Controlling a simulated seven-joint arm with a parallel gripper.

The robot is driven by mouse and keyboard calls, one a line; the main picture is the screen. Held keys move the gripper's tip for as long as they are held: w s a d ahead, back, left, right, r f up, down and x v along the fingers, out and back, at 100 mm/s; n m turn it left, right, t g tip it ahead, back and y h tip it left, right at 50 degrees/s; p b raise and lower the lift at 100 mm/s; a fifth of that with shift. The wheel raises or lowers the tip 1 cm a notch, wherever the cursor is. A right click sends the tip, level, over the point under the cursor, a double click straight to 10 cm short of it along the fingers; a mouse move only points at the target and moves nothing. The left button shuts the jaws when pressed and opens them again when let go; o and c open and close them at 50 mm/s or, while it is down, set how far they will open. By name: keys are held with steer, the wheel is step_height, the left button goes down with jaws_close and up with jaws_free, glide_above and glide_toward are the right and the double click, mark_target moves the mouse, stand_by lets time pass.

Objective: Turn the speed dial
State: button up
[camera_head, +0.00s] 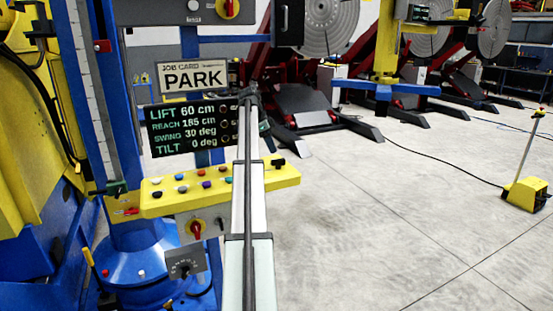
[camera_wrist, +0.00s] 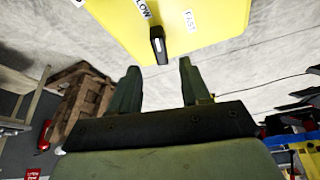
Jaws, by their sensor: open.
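The speed dial is a small black knob with a pale stripe (camera_wrist: 157,45), on the yellow panel (camera_wrist: 125,22) between a partly cut-off "LOW" label and a "FAST" label in the wrist view. A black knob at the right end of the yellow panel (camera_head: 215,190) in the head view looks like the same dial (camera_head: 278,163). My gripper (camera_wrist: 158,68) is open, its two dark green fingers apart and empty. In the wrist view the dial appears just beyond the fingertips, roughly midway between them. I see no contact; the exact distance is unclear.
The panel carries several coloured buttons (camera_head: 181,189) left of my arm. Above it are a readout screen (camera_head: 190,128) and a PARK card (camera_head: 193,77). A red-handled switch (camera_head: 196,229) is below. Open floor lies to the right, with a yellow pedal box (camera_head: 524,194) and cable.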

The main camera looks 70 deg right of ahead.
mark_target(277, 159)
steer(key=x, duration=0.6)
steer(key=shift+s+f, duration=0.1)
steer(key=shift+f, duration=0.1)
steer(key=shift+c, duration=0.5)
jaws_close()
